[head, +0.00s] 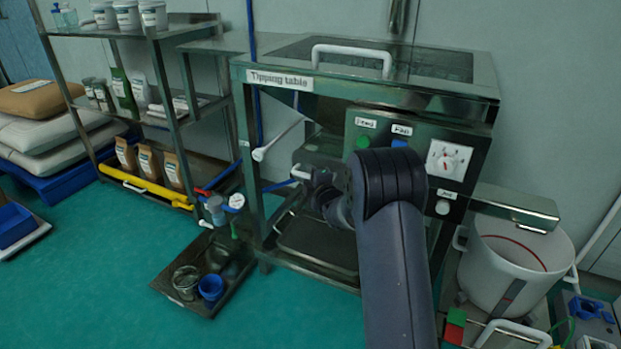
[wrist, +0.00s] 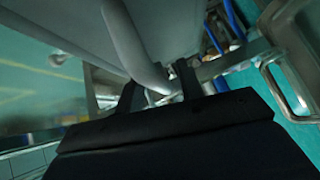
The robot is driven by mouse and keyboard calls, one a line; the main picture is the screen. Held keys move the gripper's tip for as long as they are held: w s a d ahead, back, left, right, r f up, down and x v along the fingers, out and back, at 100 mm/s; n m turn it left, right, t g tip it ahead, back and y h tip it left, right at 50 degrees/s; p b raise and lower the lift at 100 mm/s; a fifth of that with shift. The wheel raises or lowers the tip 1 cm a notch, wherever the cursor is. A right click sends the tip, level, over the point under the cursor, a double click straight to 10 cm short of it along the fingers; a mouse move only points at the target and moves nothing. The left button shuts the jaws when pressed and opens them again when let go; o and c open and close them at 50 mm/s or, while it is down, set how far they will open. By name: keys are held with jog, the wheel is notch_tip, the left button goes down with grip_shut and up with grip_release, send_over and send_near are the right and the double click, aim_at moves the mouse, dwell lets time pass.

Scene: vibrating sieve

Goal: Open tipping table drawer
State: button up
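The tipping table (head: 280,78) is a steel machine with a labelled front edge and a white lid handle (head: 352,52). A white handle (head: 300,174) shows on its lower front, just left of my gripper; my arm hides most of the front around it. In the wrist view, a pale curved handle bar (wrist: 138,48) bends down between the two dark fingers of my gripper (wrist: 157,78). The fingers are apart, with a gap beside the bar at the left finger. Whether the right finger touches the bar is unclear. The drawer's outline is mostly hidden.
A white bucket (head: 515,262) stands at the right. A dark floor tray (head: 200,301) with jars lies front left. A shelf rack (head: 168,80) stands left. Green floor is clear at the lower left.

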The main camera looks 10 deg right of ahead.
jog(key=shift+c, duration=0.3)
grip_shut()
dwell(0.3)
